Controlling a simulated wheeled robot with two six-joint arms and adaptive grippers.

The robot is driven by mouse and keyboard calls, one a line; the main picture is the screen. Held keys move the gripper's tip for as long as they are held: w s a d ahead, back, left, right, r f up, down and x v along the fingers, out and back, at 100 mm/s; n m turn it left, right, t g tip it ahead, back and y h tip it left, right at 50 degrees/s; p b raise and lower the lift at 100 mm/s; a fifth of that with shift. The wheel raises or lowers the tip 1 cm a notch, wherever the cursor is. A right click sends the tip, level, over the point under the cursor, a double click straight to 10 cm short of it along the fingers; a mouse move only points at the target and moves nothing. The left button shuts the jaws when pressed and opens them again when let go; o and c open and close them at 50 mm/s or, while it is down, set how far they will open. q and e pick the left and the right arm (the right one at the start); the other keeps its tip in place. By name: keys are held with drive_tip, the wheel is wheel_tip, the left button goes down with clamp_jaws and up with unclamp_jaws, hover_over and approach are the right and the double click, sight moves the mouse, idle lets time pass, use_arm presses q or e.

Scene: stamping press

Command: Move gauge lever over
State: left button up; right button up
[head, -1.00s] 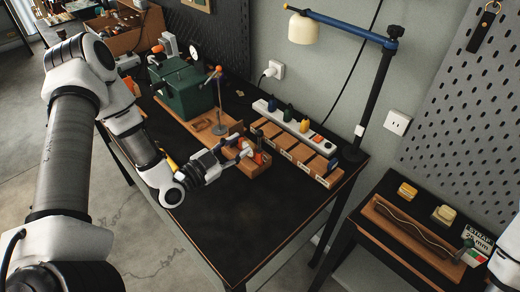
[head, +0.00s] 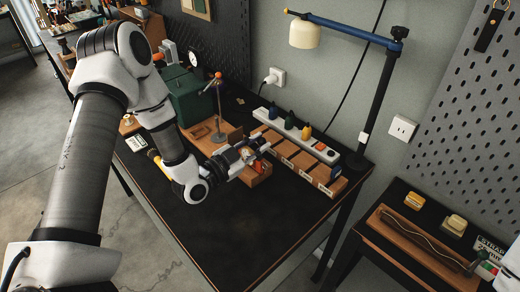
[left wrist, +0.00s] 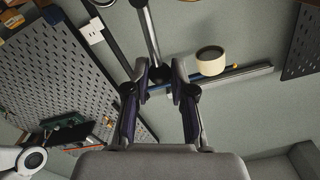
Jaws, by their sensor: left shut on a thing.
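A green press (head: 190,98) stands on the dark bench, with a round white dial (head: 193,58) beside it. An upright rod with an orange knob (head: 218,76) stands in front of the press on a wooden base. My left gripper (head: 262,147) is over the right end of that wooden base, near a small wooden block (head: 256,176). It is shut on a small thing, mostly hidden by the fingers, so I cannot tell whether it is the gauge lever. In the left wrist view the fingers (left wrist: 160,82) stand close together.
A row of wooden bins (head: 300,160) and a white power strip (head: 297,133) lie right of the gripper. A lamp (head: 305,34) on a dark post stands behind. The bench's front is clear. A wooden tray (head: 410,238) lies on the right table.

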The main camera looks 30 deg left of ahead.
use_arm(q)
drive_tip(key=shift+s+d+f, duration=0.1)
drive_tip(key=shift+s+d, duration=0.1)
drive_tip(key=shift+d, duration=0.35)
drive_tip(key=shift+s+d+f+b, duration=0.15)
drive_tip(key=shift+d+f+b, duration=0.1)
drive_tip(key=shift+d+b, duration=0.25)
drive_tip(key=shift+s+d+f+b, duration=0.2)
drive_tip(key=shift+d+b, duration=0.2)
drive_tip(key=shift+b, duration=0.2)
drive_tip(key=shift+f, duration=0.1)
